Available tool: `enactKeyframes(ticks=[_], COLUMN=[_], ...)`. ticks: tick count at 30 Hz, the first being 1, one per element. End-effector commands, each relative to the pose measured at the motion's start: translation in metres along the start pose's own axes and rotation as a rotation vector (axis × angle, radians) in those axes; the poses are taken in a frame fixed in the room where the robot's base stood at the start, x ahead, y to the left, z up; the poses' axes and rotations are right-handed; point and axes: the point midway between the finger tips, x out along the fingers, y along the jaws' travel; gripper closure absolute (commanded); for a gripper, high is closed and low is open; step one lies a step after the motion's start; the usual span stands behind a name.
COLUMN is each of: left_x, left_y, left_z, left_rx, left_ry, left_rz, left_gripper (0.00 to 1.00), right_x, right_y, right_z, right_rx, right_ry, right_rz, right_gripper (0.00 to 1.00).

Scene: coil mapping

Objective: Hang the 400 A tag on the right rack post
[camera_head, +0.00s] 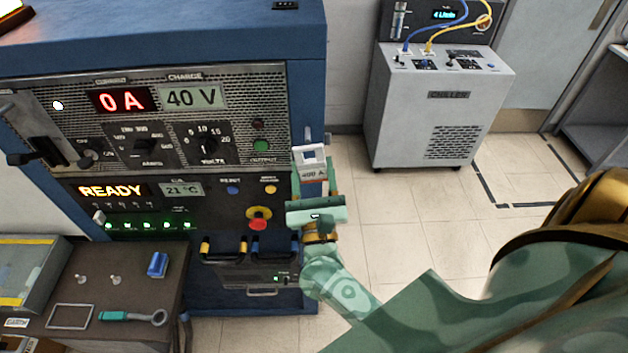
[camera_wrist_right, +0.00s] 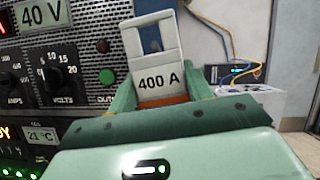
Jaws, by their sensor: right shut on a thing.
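The 400 A tag (camera_head: 313,172) is a white plate with a square hole near its top and an orange band at its bottom. It also shows upright, tilted slightly, in the right wrist view (camera_wrist_right: 158,76). My right gripper (camera_head: 314,190) is shut on the tag's lower part and holds it up beside the right front edge of the blue rack (camera_head: 306,100). A thin pale post (camera_head: 308,134) shows just above the tag in the head view. I cannot tell whether the tag touches it. My left gripper is not in view.
The rack front carries displays, knobs, a red emergency button (camera_head: 258,222) and cable handles. A grey chiller (camera_head: 440,110) stands at the back right. A side table (camera_head: 130,280) with a wrench and a blue block is at lower left. The floor between rack and chiller is clear.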

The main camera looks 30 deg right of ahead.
Motion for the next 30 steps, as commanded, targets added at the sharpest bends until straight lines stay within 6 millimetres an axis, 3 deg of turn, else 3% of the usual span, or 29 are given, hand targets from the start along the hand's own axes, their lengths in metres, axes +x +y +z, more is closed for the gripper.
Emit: enactKeyframes(ticks=[21,30], left_x=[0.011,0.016], left_y=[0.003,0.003], left_z=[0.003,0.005], left_rx=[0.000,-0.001], left_ry=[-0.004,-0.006], left_rz=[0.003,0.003], left_gripper=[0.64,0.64], right_x=[0.051,0.052], right_y=[0.001,0.002], right_z=[-0.027,-0.033], right_rx=[-0.001,0.001], right_ry=[-0.001,0.000], right_rz=[0.001,0.000], right_gripper=[0.64,0.64])
